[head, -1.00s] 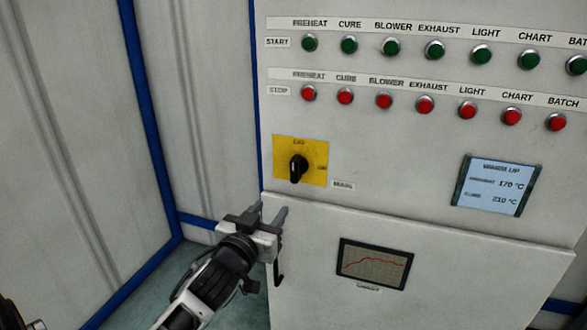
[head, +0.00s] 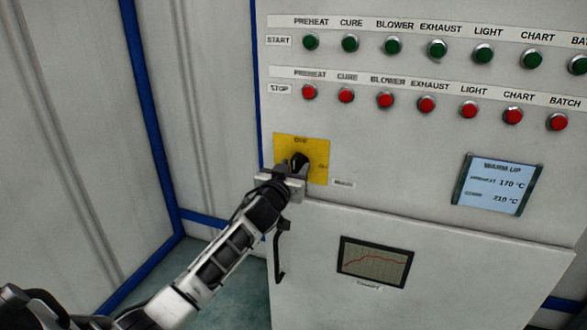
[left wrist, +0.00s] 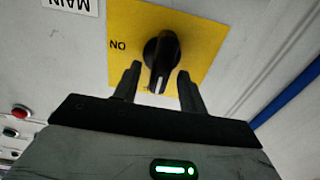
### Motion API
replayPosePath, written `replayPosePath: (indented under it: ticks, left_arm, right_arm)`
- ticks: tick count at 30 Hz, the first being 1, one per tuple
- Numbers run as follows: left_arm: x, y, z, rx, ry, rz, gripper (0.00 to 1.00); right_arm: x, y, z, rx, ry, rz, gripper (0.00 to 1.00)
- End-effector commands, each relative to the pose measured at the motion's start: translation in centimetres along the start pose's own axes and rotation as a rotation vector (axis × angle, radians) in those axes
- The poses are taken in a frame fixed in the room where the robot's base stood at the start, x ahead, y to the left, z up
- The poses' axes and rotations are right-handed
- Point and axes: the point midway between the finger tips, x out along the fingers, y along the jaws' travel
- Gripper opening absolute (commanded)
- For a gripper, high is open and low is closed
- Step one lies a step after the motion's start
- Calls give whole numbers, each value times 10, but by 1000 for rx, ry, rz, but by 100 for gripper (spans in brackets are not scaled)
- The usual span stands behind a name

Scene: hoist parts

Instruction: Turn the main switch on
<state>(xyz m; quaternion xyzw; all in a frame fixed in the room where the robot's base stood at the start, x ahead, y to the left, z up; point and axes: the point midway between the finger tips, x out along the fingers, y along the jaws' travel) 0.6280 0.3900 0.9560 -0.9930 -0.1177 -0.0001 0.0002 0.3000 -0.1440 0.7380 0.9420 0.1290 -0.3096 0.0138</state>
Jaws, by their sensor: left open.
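The main switch is a black rotary knob (head: 299,160) on a yellow plate (head: 318,150), beside a "MAIN" label on the grey panel. In the left wrist view the knob (left wrist: 161,55) stands between my two fingers, its white mark toward the gripper and away from the "ON" lettering at the side. My left gripper (head: 290,172) is at the plate. In the left wrist view my left gripper (left wrist: 158,85) is open, with a gap visible on each side of the knob. The lower part of the knob is partly hidden in the head view. My right gripper is not in view.
Rows of green start buttons (head: 392,46) and red stop buttons (head: 385,100) run above the switch. A "WARM UP" display (head: 497,184) is to the right and a chart screen (head: 375,262) below. A black handle (head: 279,250) sticks out under my gripper.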

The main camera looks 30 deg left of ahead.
Motion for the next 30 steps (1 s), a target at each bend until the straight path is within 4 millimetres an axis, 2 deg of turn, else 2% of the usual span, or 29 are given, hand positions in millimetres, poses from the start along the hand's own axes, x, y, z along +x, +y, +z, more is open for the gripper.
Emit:
replayPosePath:
  ticks: [9, 10, 14, 15, 23, 30]
  left_arm:
    - [3, 0, 0, 0, -1, 0, 42]
    - [3, 0, 0, 0, -1, 0, 39]
    - [3, 0, 0, 0, -1, 0, 3]
    - [3, 0, 0, 0, -1, 0, 0]
    - [3, 0, 0, 15, -1, 0, 0]
    - [3, 1, 0, 111, -1, 0, 0]
  right_arm:
    - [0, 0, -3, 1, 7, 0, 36]
    - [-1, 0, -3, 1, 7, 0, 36]
    - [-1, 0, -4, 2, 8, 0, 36]
    - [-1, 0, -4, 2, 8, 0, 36]
    - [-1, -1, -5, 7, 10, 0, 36]
    - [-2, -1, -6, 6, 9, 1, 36]
